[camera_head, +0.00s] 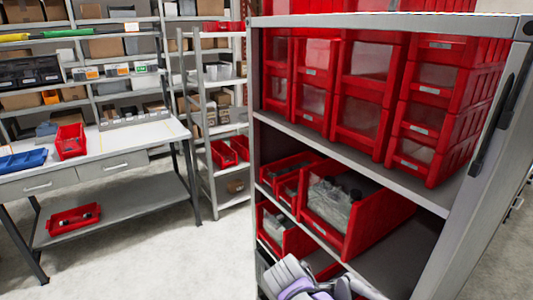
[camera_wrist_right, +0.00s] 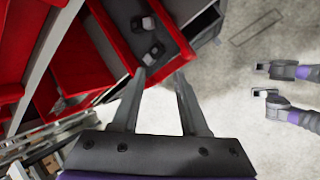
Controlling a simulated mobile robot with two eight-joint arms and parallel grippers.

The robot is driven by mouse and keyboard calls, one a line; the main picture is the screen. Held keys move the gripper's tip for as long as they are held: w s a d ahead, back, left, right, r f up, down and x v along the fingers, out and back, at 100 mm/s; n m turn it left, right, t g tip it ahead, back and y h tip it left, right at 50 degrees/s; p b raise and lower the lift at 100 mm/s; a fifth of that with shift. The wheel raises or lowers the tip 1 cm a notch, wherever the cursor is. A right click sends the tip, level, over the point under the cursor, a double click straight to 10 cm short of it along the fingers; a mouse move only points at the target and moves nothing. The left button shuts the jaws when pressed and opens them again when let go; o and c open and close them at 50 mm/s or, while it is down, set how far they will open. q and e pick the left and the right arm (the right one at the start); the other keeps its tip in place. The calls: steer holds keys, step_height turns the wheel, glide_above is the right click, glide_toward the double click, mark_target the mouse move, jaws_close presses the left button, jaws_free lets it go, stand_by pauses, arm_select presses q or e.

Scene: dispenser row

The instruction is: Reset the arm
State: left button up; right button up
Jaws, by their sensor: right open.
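My right gripper (camera_wrist_right: 159,75) is open, with its two fingers apart and nothing between them. In the right wrist view its tips are at the edge of a red bin (camera_wrist_right: 100,45) holding small dark and grey parts (camera_wrist_right: 150,36); I cannot tell if they touch it. In the head view a grey and purple part of my arm (camera_head: 290,278) shows at the bottom, in front of the lower shelf bins, with its fingers not clear. My left gripper is not seen in either view.
A grey shelf rack (camera_head: 375,168) holds red drawers (camera_head: 365,60) above and open red bins (camera_head: 385,218) below. Its side panel (camera_head: 490,170) stands at the right. A white workbench (camera_head: 110,150) stands at the left. Floor (camera_head: 150,260) between is clear.

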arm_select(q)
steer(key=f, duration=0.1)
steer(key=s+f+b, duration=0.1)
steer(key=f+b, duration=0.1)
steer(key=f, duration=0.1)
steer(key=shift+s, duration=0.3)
arm_select(e)
steer(key=s+d+f+m+y, duration=0.2)
steer(key=s+d+f+m, duration=0.1)
steer(key=s+m, duration=0.4)
steer(key=s+d+f+m+t+y, duration=0.1)
steer(key=s+f+m, duration=0.3)
steer(key=s+m, duration=0.4)
steer(key=s+d+y, duration=0.1)
steer(key=s, duration=0.3)
steer(key=shift+d+m, duration=0.3)
steer(key=shift+d, duration=0.1)
